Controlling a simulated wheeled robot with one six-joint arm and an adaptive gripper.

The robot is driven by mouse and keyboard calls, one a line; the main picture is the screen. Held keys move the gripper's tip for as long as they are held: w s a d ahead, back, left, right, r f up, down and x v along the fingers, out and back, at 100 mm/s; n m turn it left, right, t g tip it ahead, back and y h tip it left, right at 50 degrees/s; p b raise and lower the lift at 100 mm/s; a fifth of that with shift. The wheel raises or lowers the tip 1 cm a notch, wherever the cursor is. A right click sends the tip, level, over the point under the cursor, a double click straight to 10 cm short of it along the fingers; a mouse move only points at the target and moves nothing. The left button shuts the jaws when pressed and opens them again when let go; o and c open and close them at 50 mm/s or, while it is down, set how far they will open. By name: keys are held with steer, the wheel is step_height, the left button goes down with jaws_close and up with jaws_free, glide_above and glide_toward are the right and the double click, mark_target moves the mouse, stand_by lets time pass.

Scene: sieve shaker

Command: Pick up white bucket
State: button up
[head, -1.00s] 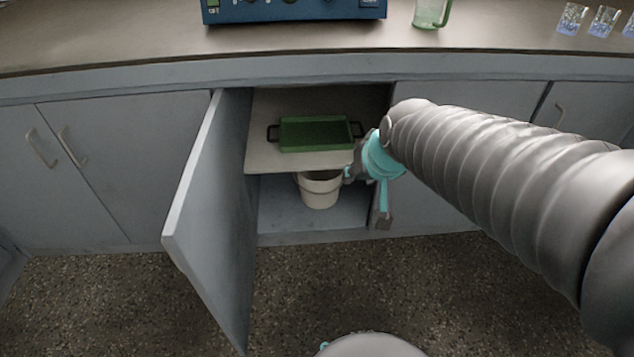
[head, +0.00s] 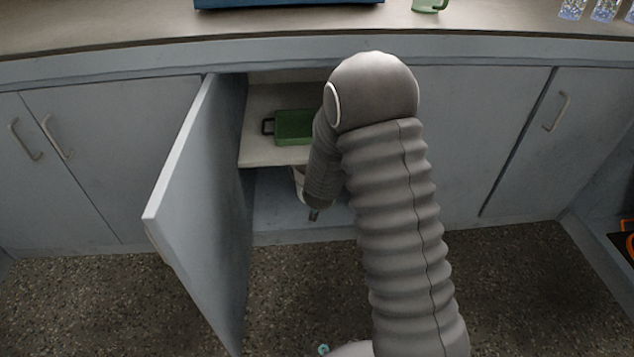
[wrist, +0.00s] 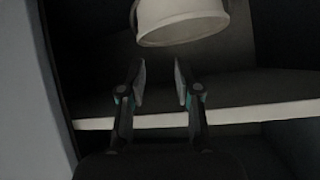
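The white bucket (head: 297,184) stands on the cabinet floor under the shelf. In the head view my arm hides all but a strip of its left side. No contact with the bucket shows. In the head view the fingers are mostly hidden behind my arm.
The open cabinet door (head: 195,210) stands out on the left. A green tray (head: 293,127) lies on the white shelf (head: 262,155) above the bucket, partly covered by my arm. The countertop (head: 130,40) runs above. A closed cabinet door (head: 505,130) is on the right.

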steer(key=w+d+f+h, duration=0.1)
steer(key=w+d+f, duration=0.1)
steer(key=w, duration=0.2)
steer(key=w+d+f+t+b, duration=0.1)
steer(key=w+d+f, duration=0.1)
steer(key=w, duration=0.3)
steer(key=w+d+f+m+t+h, duration=0.1)
steer(key=w+d+f, duration=0.2)
steer(key=w+f, duration=0.1)
steer(key=shift+w+f+h, duration=0.1)
steer(key=shift+w+h, duration=0.2)
steer(key=shift+w, duration=0.35)
jaws_close()
